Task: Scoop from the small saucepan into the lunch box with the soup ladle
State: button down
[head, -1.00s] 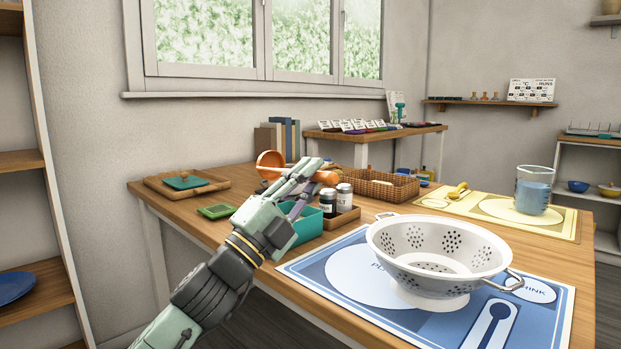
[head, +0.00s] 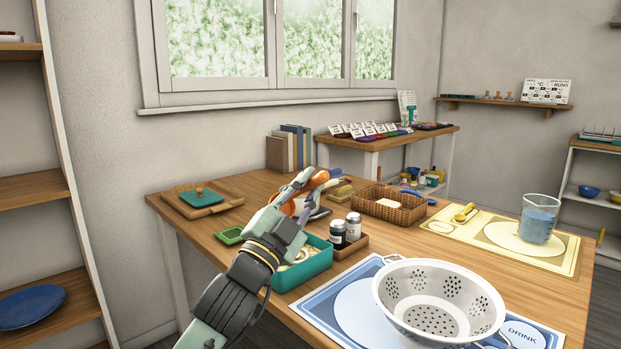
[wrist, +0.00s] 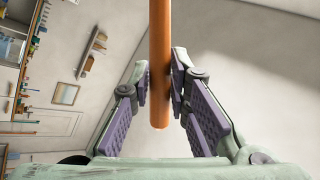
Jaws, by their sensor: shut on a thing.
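My gripper (head: 306,184) is shut on the orange handle of the soup ladle (head: 319,178), above the table's back left part. In the wrist view the handle (wrist: 160,60) runs between the two purple-padded fingers. The rest of the ladle is mostly hidden behind my gripper, with some orange (head: 288,208) showing beside it. An open teal box (head: 318,262), which looks like the lunch box, stands below and in front of my gripper, with pale pieces inside. I cannot make out the small saucepan clearly; a dark and pale shape (head: 320,213) behind my gripper is partly hidden.
A white colander (head: 440,300) sits on a blue mat in front. A wicker basket (head: 402,211), a green dish (head: 229,235) and a board with a teal square (head: 201,197) surround the area.

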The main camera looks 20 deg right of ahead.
jog(key=shift+w+a+r+n+t+y+p, duration=0.3)
jog(key=shift+w+r+n+y+p, duration=0.8)
jog(key=shift+p, duration=1.6)
jog(key=shift+w+a+r+n+t+y+p, duration=0.4)
jog(key=shift+w+r+n+p, duration=0.75)
jog(key=shift+p, duration=1.55)
jog(key=shift+w+a+r+n+t+y+p, duration=0.15)
jog(key=shift+w+r+n+y+p, duration=0.65)
jog(key=shift+w+n+p, duration=1.35)
jog(key=w+a+r+n+g+y+p, duration=0.1)
jog(key=w+a+r+n+y+p, duration=0.1)
jog(key=w, duration=0.5)
jog(key=shift+r+n+g+y+p, duration=0.35)
jog(key=shift+r+n+y+p, duration=0.25)
jog(key=shift+r+n+p, duration=0.75)
jog(key=shift+a+f, duration=0.1)
jog(key=shift+f, duration=0.45)
